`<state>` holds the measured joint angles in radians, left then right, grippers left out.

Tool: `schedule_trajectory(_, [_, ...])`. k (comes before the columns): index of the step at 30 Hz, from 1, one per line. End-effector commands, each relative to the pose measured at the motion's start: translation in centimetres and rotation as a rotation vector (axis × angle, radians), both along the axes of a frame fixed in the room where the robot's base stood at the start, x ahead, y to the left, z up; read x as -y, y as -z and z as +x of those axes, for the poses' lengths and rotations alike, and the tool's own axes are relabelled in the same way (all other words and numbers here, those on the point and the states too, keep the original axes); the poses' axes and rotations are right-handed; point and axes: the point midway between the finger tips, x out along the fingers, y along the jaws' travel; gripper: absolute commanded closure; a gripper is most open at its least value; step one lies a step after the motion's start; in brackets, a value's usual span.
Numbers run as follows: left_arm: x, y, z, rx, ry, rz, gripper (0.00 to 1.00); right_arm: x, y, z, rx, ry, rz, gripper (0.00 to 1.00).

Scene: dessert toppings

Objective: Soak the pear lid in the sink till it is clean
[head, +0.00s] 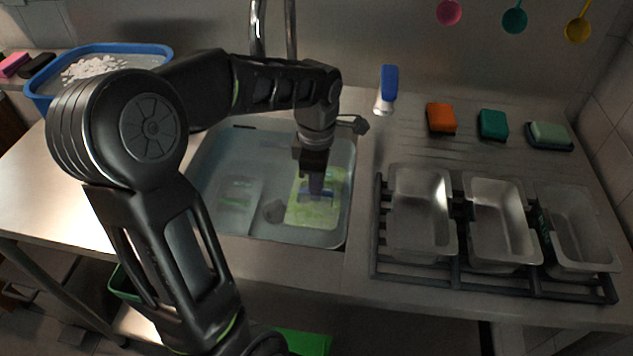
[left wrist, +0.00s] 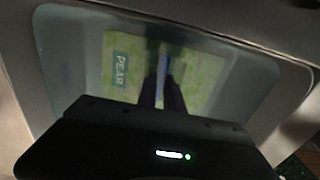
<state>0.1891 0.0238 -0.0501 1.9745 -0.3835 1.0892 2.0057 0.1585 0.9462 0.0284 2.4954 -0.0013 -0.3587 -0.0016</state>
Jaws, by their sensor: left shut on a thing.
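The pear lid (head: 312,215) is a yellow-green rectangle in the water of the sink (head: 352,160), at the basin's right side. In the left wrist view a teal label reading PEAR shows on the lid (left wrist: 112,88). My left gripper (head: 317,188) reaches down into the sink and is shut on the lid's blue handle at its middle. In the left wrist view the fingers of the gripper (left wrist: 163,88) hide part of the handle. Pale mottled patches show on the lid; I cannot tell whether they are dirt or water. My right gripper is not in view.
Faucet pipes (head: 257,25) rise behind the sink. Three metal pans (head: 420,222) stand in a dark rack at the right. A blue-handled brush (head: 388,90) and several sponges (head: 441,118) sit behind. A blue tub (head: 160,62) with white bits is at the back left.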

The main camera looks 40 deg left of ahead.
Motion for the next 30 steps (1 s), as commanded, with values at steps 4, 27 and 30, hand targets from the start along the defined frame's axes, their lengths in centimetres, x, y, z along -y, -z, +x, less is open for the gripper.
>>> schedule_trajectory(4, [0.0,1.7,0.0,-0.001,0.0,0.0,1.0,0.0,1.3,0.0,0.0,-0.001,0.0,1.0])
schedule_trajectory(27, [0.0,6.3,0.0,0.001,0.0,0.0,1.0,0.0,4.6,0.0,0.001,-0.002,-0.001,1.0])
schedule_trajectory(30, [0.0,6.3,0.0,0.001,0.0,0.0,1.0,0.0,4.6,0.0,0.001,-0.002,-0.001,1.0])
